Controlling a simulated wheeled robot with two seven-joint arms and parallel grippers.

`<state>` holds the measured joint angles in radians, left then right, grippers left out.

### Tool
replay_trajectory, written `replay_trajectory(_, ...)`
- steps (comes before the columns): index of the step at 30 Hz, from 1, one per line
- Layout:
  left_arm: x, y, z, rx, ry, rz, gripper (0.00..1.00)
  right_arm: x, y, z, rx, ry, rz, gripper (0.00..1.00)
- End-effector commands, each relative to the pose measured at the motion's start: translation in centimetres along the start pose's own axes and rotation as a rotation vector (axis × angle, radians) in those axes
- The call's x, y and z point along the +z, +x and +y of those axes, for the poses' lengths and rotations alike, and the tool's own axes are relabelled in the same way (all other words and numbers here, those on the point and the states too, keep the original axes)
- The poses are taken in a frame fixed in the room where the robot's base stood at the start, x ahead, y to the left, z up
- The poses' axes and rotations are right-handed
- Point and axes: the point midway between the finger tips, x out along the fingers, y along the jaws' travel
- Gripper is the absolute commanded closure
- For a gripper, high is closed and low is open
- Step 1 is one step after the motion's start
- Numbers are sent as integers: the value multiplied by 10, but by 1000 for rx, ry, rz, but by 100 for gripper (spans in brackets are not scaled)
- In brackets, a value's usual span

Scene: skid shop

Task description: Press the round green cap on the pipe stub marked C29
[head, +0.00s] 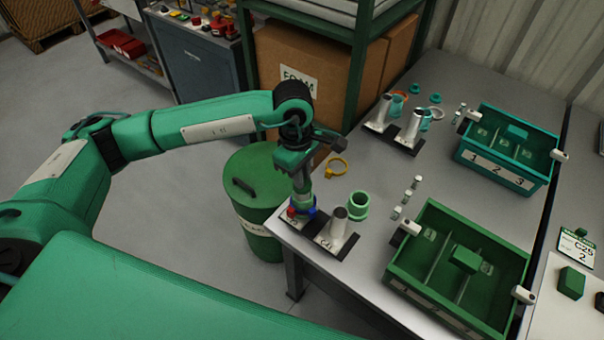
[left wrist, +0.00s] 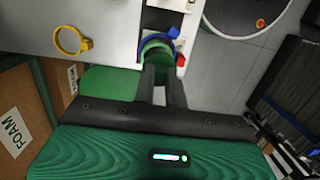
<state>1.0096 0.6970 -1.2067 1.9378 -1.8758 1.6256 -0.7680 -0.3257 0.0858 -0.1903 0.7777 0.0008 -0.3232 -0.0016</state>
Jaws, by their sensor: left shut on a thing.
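My left gripper (head: 303,186) points down over the left pipe stub of a pair on a dark base at the table's near-left corner. Its fingers also show in the left wrist view (left wrist: 162,84). They are shut on the round green cap (left wrist: 156,50), which sits at the top of that stub, mostly hidden by the fingers. A blue clamp ring (left wrist: 150,40) with a red part (left wrist: 180,60) is around the stub just below the cap. The stub's mark is too small to read surely. My right gripper is not in view.
A yellow clamp ring (head: 336,168) lies behind. A green divided bin (head: 408,262) and a teal bin (head: 510,122) stand to the right. A green drum (head: 248,190) stands left of the table.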

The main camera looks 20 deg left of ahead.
Motion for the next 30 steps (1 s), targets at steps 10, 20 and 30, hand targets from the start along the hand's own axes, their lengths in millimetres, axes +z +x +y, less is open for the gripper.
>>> replay_trajectory(10, 0, 1, 0, 0, 0, 0, 100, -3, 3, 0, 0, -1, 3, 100)
replay_trajectory(20, 0, 2, 0, 0, 0, 0, 100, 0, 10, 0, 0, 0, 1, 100)
replay_trajectory(30, -1, 4, 0, 0, 0, 0, 100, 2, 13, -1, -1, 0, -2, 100)
